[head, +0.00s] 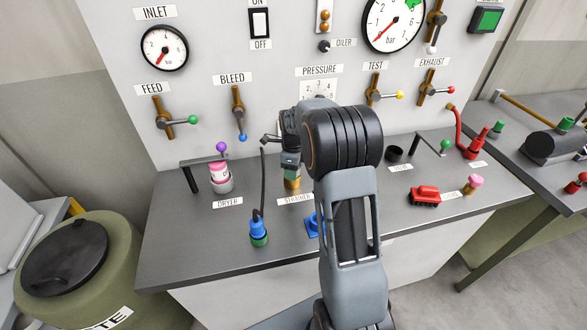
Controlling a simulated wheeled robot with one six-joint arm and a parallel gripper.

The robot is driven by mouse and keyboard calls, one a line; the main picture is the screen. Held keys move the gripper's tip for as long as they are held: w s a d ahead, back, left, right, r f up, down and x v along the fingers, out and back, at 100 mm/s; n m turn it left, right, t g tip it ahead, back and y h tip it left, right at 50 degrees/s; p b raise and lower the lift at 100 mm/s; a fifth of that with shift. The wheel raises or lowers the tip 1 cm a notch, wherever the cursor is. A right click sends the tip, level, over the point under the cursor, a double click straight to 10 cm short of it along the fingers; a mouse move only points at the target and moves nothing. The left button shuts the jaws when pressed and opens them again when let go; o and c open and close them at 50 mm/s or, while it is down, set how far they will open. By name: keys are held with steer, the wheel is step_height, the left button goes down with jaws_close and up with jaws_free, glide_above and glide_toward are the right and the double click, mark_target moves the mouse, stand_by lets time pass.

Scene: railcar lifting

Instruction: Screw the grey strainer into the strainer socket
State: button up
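A brass-coloured fitting (292,184) stands on the bench just behind the label reading "STRAINER", which my arm partly covers. My gripper (290,167) points down right over this fitting, at or just above its top. The fingertips are small and dark here, and I cannot tell whether they are open or shut. I cannot make out the grey strainer for certain; it may be hidden at the fingers or behind my arm. Whether anything is seated in the fitting cannot be seen.
Left of my gripper are a pink-and-white canister (220,175) at the dryer and a blue-green connector (259,230) with a black hose. A blue part (312,225) lies partly behind my arm. A red block (424,196) sits right. Valve levers line the panel behind.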

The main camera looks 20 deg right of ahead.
steer(key=shift+o, duration=1.3)
steer(key=shift+s+d, duration=0.1)
steer(key=shift+d, duration=0.3)
steer(key=shift+a, duration=0.3)
steer(key=n, duration=0.5)
steer(key=shift+n, duration=0.4)
steer(key=n, duration=0.4)
steer(key=shift+n, duration=0.4)
steer(key=n, duration=0.4)
steer(key=shift+p, duration=0.3)
steer(key=shift+c, duration=0.5)
